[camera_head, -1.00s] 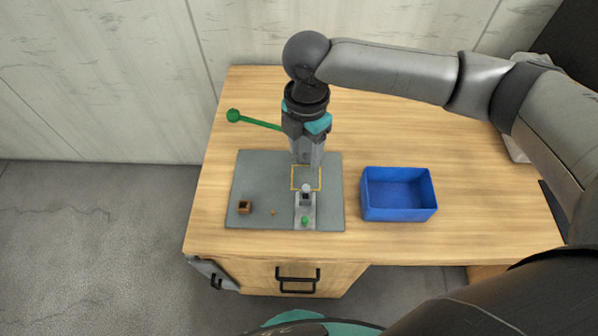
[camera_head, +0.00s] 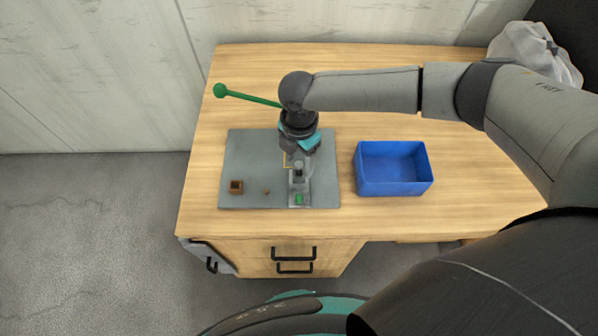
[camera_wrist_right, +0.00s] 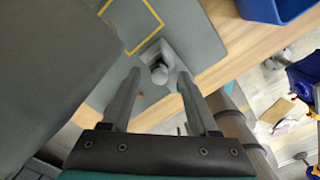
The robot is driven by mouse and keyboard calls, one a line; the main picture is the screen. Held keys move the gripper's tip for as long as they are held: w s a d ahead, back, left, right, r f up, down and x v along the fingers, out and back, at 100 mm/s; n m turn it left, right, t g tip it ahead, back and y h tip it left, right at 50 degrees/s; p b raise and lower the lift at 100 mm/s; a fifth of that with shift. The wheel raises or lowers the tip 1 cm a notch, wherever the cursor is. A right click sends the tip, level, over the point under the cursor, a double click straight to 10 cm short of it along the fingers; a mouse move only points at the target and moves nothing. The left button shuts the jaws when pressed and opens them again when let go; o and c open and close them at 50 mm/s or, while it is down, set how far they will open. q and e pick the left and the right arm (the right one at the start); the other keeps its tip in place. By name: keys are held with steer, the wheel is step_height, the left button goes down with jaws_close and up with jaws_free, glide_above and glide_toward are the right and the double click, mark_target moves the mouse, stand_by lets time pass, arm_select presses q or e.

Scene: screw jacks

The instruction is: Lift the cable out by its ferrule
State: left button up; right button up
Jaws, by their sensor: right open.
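My right gripper (camera_head: 300,161) points down over a small grey fixture (camera_head: 299,188) on a grey mat (camera_head: 250,155). A short grey post with a rounded top stands on the fixture and shows best in the right wrist view (camera_wrist_right: 158,72). There the open fingers of my right gripper (camera_wrist_right: 160,74) appear on either side of the post; I cannot tell their height relative to it. No cable is clearly distinguishable, and I cannot tell whether the post is its ferrule. A green piece (camera_head: 299,199) sits at the fixture's near end. My left gripper is not in view.
A blue bin (camera_head: 393,187) stands right of the mat. A green rod with a ball end (camera_head: 220,90) is behind. A yellow outline (camera_wrist_right: 148,28) marks the mat.

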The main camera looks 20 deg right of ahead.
step_height(320, 180, down, 2)
steer(key=shift+f, duration=0.1)
jaws_close()
stand_by(0.5)
